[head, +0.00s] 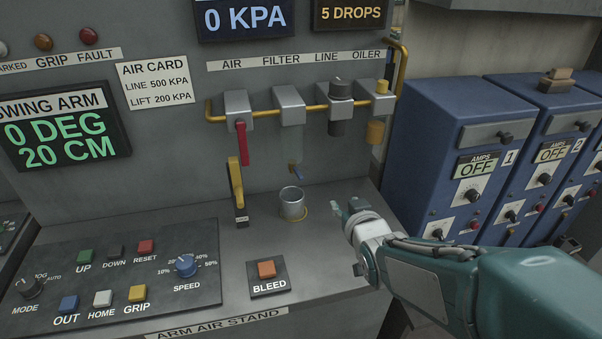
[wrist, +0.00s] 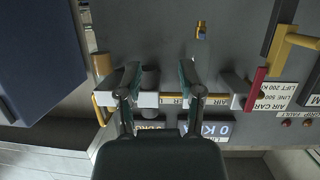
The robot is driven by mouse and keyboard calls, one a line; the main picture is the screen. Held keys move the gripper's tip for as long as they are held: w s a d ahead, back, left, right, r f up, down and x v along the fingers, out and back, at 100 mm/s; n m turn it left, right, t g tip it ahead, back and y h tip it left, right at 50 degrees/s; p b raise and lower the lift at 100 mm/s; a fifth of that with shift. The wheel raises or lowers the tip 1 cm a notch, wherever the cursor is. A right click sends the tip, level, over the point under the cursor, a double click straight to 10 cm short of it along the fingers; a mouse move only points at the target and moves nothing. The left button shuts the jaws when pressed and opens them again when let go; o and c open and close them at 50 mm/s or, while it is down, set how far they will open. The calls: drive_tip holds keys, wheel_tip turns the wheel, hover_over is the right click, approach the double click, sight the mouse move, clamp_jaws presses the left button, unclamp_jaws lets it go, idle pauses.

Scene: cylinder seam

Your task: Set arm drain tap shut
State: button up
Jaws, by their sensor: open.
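In the wrist view, which is upside down, the brass and blue tap (wrist: 201,31) shows above and right of my fingers. My gripper (head: 347,207) is open and empty, to the right of the bucket and tap and apart from both. Its two fingers (wrist: 160,75) also show in the wrist view.
A red lever (head: 242,145) hangs under the air valve, with a yellow lever (head: 236,183) below it. The oiler (head: 376,131) is right of the filter. The bench holds a BLEED button (head: 267,270) and push-buttons. Blue cabinets (head: 438,150) stand at right.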

sight(302, 178)
drive_tip(key=w+a+t+y, duration=0.1)
drive_tip(key=w+a, duration=0.2)
drive_tip(key=w, duration=0.1)
drive_tip(key=w+a+f+n+y, duration=0.1)
drive_tip(key=w+a, duration=0.2)
drive_tip(key=w, duration=0.1)
drive_tip(key=w+a+t+y, duration=0.1)
drive_tip(key=w+a+y, duration=0.1)
drive_tip(key=w+a, duration=0.2)
drive_tip(key=shift+w+f+n+t, duration=0.2)
drive_tip(key=shift+f+n+t, duration=0.1)
drive_tip(key=shift+n, duration=0.1)
clamp_jaws()
